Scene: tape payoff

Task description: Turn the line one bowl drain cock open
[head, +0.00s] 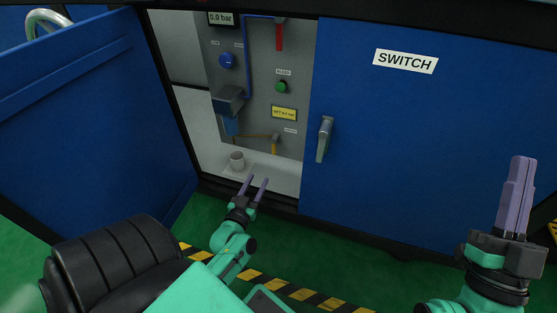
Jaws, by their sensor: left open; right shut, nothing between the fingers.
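Inside the open blue cabinet, a grey panel (257,100) carries a grey-blue unit with a blue bowl (230,126) under it. A thin brownish line runs right from near the bowl to a small cock with a yellow lever (274,147), which hangs about straight down. The small tag above it is too small to read. My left gripper (254,181) is open and empty at the cabinet's lower front edge, below the cock and apart from it. My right gripper (521,168) is shut and empty, pointing up in front of the right door.
A pale cup (237,160) stands on the cabinet floor below the bowl. The panel also has a 0.0 bar display (221,18), blue knob (227,61), red lever (279,37) and green button (281,87). The left door (95,110) is swung open; the SWITCH door (420,130) is closed.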

